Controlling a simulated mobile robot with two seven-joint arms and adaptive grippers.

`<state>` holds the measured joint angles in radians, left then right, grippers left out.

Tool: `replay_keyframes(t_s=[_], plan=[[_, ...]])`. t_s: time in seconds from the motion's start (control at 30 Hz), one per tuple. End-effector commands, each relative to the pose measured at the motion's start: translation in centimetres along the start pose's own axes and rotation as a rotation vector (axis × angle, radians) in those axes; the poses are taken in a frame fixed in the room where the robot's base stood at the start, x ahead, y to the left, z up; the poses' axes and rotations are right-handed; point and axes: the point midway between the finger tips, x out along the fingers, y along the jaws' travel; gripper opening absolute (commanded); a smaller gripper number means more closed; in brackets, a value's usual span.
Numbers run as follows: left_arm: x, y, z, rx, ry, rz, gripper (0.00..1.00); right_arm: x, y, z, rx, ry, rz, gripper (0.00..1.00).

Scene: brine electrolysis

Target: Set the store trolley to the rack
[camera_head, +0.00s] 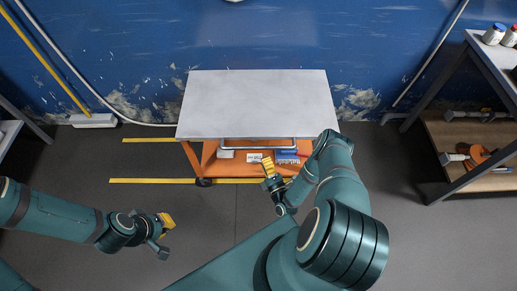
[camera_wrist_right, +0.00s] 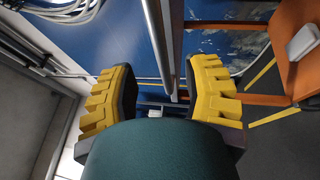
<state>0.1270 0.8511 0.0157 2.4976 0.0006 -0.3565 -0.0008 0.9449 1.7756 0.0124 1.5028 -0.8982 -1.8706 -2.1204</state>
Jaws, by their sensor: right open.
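The store trolley has a flat grey top (camera_head: 258,100) and an orange frame (camera_head: 208,160). It stands against the blue wall in the head view. A grey handle bar (camera_head: 230,147) runs along its near side, under the top's edge. My right gripper (camera_head: 270,180) is open just in front of this bar. In the right wrist view, the bar (camera_wrist_right: 158,45) runs down between the open yellow fingers (camera_wrist_right: 162,95), and I see no grip on it. My left gripper (camera_head: 163,235) is open and empty over the floor at the lower left. A rack (camera_head: 465,105) with shelves stands at the right.
Yellow floor lines (camera_head: 150,181) lie beside and in front of the trolley. Small boxes (camera_head: 287,156) sit on its lower shelf. Bottles (camera_head: 494,34) stand on the rack's top. A white block (camera_head: 93,120) lies by the wall. Floor between trolley and rack is clear.

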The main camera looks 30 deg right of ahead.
Motion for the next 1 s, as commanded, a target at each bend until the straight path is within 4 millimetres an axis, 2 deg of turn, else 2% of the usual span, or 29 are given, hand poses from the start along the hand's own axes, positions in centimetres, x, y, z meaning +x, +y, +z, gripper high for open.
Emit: replay_keyframes(t_s=[0.03, 0.2, 0.4, 0.83, 0.97, 1.0], plan=[[0.3, -0.1, 0.0, 0.000, 0.001, 0.000, 0.00, 1.1, -0.1, 0.1, -0.001, -0.001, 0.004, 0.48], [0.9, -0.3, -0.1, 0.000, 0.004, 0.000, 0.00, 4.2, -0.1, 0.0, 0.000, 0.000, 0.003, 0.48], [1.2, -0.5, -0.1, 0.000, 0.006, -0.001, 0.00, 6.4, 0.0, 0.0, 0.000, 0.000, 0.001, 0.48], [1.3, -0.5, -0.1, 0.000, 0.007, -0.001, 0.00, 7.1, 0.0, 0.0, 0.001, 0.000, -0.001, 0.47], [1.3, -0.5, -0.1, 0.000, 0.007, -0.001, 0.00, 7.1, 0.0, 0.0, 0.001, 0.000, -0.001, 0.01], [1.3, -0.5, -0.1, 0.000, 0.007, -0.001, 0.00, 7.1, 0.0, 0.0, 0.001, 0.000, -0.001, 0.00]])
